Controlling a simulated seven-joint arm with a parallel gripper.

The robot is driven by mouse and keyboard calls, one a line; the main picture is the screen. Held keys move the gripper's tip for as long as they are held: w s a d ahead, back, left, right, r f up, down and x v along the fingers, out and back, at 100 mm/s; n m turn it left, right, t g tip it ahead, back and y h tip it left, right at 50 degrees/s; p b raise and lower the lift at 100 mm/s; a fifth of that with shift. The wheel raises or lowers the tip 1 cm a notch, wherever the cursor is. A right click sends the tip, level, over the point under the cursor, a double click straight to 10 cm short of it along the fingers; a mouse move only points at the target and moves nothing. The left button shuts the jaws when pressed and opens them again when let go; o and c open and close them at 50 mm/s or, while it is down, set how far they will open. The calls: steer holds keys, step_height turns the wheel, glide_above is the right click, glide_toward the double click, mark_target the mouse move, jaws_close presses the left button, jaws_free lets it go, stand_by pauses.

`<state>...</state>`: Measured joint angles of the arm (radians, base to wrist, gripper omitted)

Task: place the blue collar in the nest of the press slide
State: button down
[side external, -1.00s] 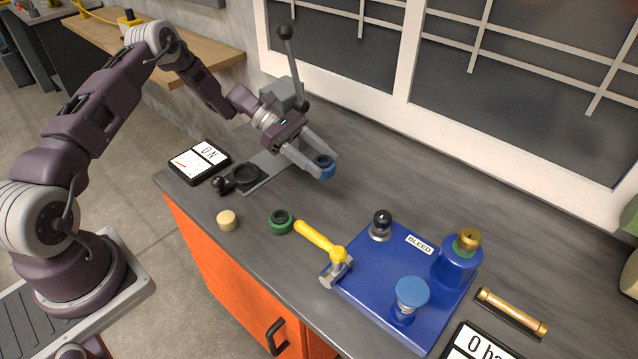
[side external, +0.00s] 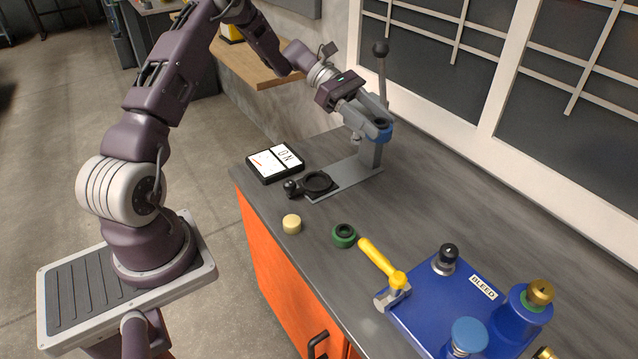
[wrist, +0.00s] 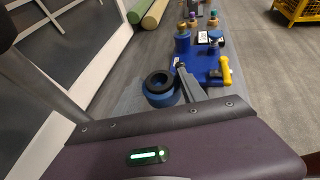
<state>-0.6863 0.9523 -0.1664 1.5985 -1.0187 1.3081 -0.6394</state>
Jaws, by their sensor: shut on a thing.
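The blue collar (side external: 384,137) is held between the fingertips of my gripper (side external: 378,126), in front of the press column in the side view. In the wrist view the collar (wrist: 158,98) shows blue with a dark ring on top. My gripper is shut on it, raised above the bench. Nothing shows in the nest. A black knob (side external: 291,188) is at the slide's front end.
The press lever (side external: 382,75) stands upright close behind my gripper. A display panel (side external: 275,162) lies left of the slide.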

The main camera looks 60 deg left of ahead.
mark_target(313, 183)
steer(key=s+a+n+t+y, duration=0.2)
steer(key=s+a+n+t, duration=0.3)
steer(key=a, duration=1)
steer(key=shift+m+g, duration=0.3)
steer(key=shift+m, duration=0.2)
steer(key=f, duration=1.4)
steer(key=s+f, duration=0.1)
steer(key=f, duration=0.6)
steer(key=shift+f, duration=0.25)
steer(key=shift+f, duration=0.1)
steer(key=c, duration=1)
jaws_free()
steer(key=shift+s+f, duration=0.1)
steer(key=shift+o, duration=0.4)
